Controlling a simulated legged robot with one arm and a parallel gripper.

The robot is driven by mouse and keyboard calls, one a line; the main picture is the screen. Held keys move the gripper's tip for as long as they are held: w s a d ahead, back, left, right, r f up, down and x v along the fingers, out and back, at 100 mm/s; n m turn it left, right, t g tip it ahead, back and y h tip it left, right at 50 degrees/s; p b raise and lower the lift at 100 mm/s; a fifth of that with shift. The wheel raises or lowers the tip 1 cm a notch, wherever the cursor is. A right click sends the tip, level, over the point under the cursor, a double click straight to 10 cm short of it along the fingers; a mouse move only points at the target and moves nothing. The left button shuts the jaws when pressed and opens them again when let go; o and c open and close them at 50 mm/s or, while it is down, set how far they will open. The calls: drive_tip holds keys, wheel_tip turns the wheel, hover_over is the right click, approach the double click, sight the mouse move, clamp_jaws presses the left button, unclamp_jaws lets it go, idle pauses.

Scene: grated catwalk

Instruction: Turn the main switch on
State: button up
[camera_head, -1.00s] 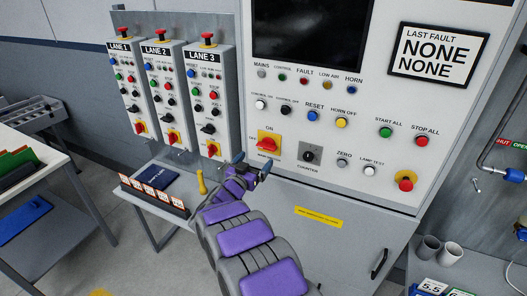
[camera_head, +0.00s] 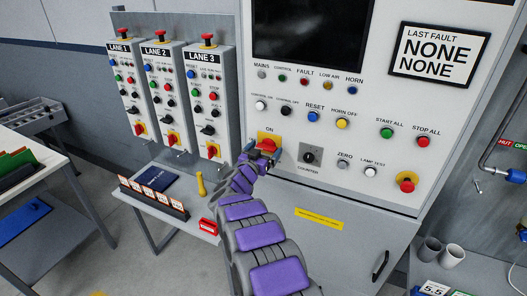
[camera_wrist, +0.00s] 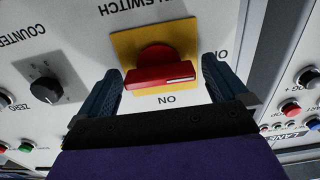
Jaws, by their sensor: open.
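The main switch is a red rotary handle on a yellow plate (camera_head: 268,135) on the large white panel, with ON printed above it. My gripper (camera_head: 264,151) is in front of it and hides much of the handle. In the wrist view, which is upside down, the red handle (camera_wrist: 162,77) lies between my two blue fingers (camera_wrist: 161,85), one at each end. The handle lies nearly level, its white mark toward the partly cut-off label on the right. The fingers are open; I cannot tell whether they touch it.
The black counter knob (camera_head: 311,155) is just right of the switch. Other panel buttons surround it. The lane boxes (camera_head: 207,95) stand at the left. A small table (camera_head: 165,207) below holds a blue book, cards, a yellow-handled item and a red item.

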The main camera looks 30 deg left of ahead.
drive_tip(key=c, duration=0.9)
drive_tip(key=shift+c, duration=0.2)
